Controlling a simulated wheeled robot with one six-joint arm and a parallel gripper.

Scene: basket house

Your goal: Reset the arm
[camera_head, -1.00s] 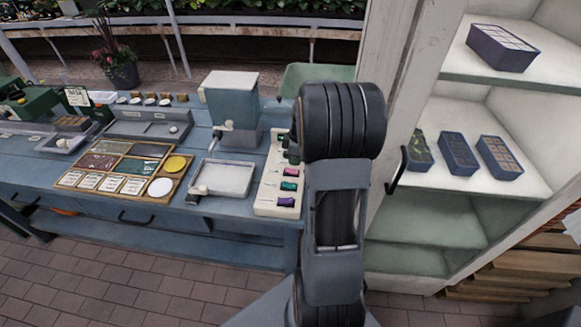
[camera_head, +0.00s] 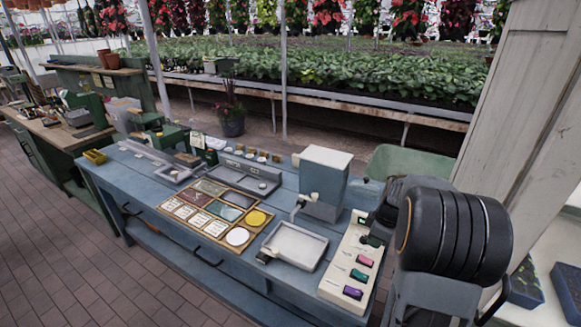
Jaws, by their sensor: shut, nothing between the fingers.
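My arm (camera_head: 455,235) is folded at the right of the head view, its thick ribbed dark joint large in front of the bench's right end. A smaller dark part of my arm (camera_head: 388,205) shows just behind and left of that joint, over the bench's back right corner. The fingers of my gripper are not visible, so I see nothing held.
A blue bench (camera_head: 140,185) carries a grey dispenser (camera_head: 325,182), a white tray (camera_head: 294,246), a wooden sorting board (camera_head: 262,203) and a white panel of coloured switches (camera_head: 350,262). A shelf unit (camera_head: 520,110) stands close on the right. Brick floor (camera_head: 60,240) lies open at left.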

